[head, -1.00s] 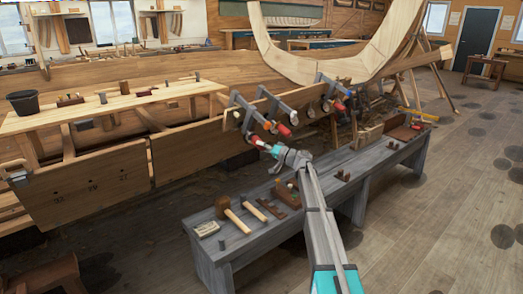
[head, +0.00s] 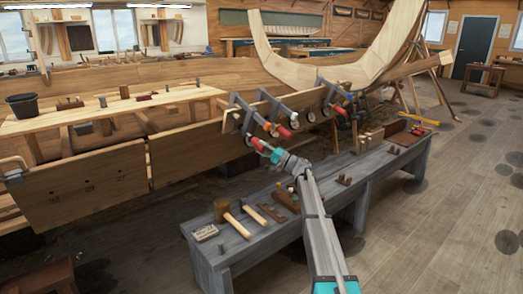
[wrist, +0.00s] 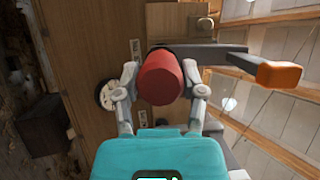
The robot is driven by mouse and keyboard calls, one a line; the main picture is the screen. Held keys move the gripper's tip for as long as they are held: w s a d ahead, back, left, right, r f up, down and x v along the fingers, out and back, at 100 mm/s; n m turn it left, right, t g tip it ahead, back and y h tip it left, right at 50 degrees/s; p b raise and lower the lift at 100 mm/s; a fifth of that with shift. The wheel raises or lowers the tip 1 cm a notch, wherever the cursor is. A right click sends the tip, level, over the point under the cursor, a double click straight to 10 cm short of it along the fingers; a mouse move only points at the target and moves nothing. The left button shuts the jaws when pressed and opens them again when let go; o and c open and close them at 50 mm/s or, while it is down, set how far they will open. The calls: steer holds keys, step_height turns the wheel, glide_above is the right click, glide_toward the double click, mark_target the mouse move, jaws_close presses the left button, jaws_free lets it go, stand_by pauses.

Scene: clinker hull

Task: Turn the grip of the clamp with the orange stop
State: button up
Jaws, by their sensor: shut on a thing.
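In the wrist view the red grip (wrist: 160,78) of a clamp sits between the two fingers of my gripper (wrist: 165,92), which is shut on it from both sides. A dark clamp bar runs behind the grip to the right and ends in an orange stop (wrist: 279,74). In the head view my gripper (head: 264,149) reaches the lowest, nearest red grip (head: 257,143) in a row of clamps on the plank. The fingers are too small there to tell apart. The clamp's far jaw is partly hidden.
Other clamps with red grips (head: 284,132) stand close by on the right along the plank (head: 190,145). A grey bench (head: 335,193) below my arm carries a mallet (head: 236,224), planes and blocks. The floor at the right is largely clear.

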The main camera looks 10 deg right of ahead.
steer(key=shift+s, duration=0.15)
steer(key=o, duration=1.1)
steer(key=shift+o, duration=0.2)
steer(key=shift+n+h+p, duration=0.3)
steer(key=shift+n+p, duration=0.05)
steer(key=shift+n, duration=0.05)
